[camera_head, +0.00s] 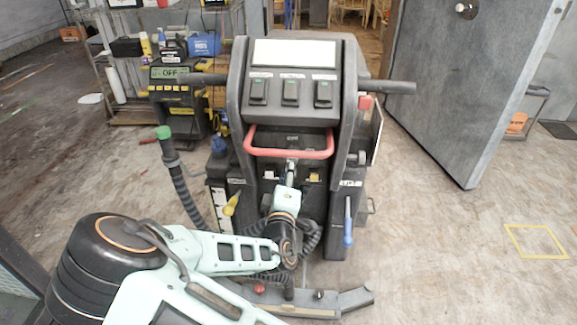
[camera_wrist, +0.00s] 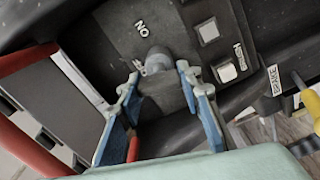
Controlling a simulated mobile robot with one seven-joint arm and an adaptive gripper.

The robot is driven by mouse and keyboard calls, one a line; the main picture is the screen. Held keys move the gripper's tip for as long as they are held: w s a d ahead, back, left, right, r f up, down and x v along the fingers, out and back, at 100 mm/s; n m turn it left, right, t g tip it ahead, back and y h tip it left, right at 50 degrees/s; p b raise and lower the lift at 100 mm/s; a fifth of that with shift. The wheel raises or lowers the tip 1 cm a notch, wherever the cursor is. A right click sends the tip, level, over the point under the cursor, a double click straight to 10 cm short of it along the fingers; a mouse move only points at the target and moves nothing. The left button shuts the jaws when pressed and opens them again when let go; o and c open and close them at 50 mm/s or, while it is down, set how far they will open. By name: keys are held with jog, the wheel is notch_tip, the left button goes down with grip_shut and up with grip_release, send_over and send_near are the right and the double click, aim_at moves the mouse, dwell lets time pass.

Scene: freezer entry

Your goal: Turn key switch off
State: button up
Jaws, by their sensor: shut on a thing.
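The key switch (camera_wrist: 157,57) is a small grey round piece on a dark panel, with an "ON" label (camera_wrist: 141,28) beside it in the wrist view. My gripper (camera_wrist: 159,76) has its two blue-grey fingers on either side of the key, shut on it. In the head view my gripper (camera_head: 290,170) reaches the front of the dark machine (camera_head: 240,95), just under its red handle (camera_head: 288,143). The key itself is hidden there, and its exact turn angle is hard to tell.
Two square light buttons (camera_wrist: 226,72) sit right of the key in the wrist view. A blue-handled lever (camera_head: 348,235) and a ribbed black hose (camera_head: 180,185) flank my arm. A grey door (camera_head: 470,80) stands at right. Floor at right is mostly clear.

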jog(key=shift+n+p, duration=0.4)
jog(key=shift+n, duration=0.9)
jog(key=shift+f+n, duration=0.1)
jog(key=shift+n, duration=0.2)
jog(key=o, duration=1.2)
jog(key=s, duration=1.2)
jog(key=shift+a, duration=0.2)
